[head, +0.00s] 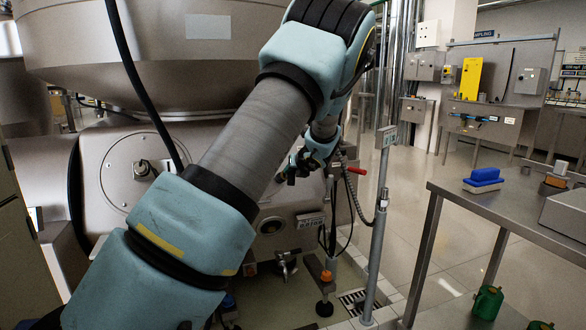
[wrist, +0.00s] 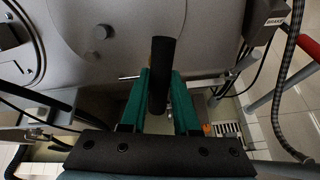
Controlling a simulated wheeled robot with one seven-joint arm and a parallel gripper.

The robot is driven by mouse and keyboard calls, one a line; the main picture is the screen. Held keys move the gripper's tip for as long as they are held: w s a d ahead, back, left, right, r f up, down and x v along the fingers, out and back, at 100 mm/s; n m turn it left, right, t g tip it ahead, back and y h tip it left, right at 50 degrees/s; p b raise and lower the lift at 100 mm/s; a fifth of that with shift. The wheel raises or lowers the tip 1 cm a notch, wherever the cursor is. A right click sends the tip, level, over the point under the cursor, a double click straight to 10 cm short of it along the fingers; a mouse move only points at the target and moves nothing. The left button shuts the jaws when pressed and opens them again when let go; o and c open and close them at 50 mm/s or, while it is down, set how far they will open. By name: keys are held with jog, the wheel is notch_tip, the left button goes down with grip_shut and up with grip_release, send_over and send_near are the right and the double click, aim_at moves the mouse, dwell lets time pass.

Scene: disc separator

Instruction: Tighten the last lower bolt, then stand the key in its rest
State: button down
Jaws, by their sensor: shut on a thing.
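My gripper (wrist: 161,74) is shut on the key, whose thick black handle (wrist: 160,60) stands between the green fingers in the wrist view. A thin metal rod (wrist: 129,77) shows just left of the fingers; I cannot tell whether it belongs to the key. In the head view my gripper (head: 302,167) is small and partly behind my arm, close to the front of the separator (head: 95,185). A round knob or bolt head (wrist: 102,32) shows on the grey housing above and left of the handle. The last lower bolt and the key's rest cannot be made out.
A grey upright post (head: 381,215) with a hose stands right of my gripper, with a red handle (head: 357,171) beside it. A tap (head: 286,266) and an orange-topped foot (head: 326,277) are below.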

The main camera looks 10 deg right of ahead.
jog(key=shift+r, duration=0.1)
jog(key=shift+r+m+p, duration=0.2)
jog(key=shift+m+p, duration=0.4)
jog(key=shift+p, duration=0.3)
jog(key=m+p, duration=0.3)
jog(key=shift+r, duration=0.1)
jog(key=shift+f+m+p, duration=0.2)
jog(key=shift+m+p, duration=0.75)
jog(key=shift+m, duration=0.15)
jog(key=shift+w+f+m, duration=0.1)
jog(key=shift+f+m, duration=0.15)
jog(key=shift+m, duration=0.05)
jog(key=shift+r, duration=0.1)
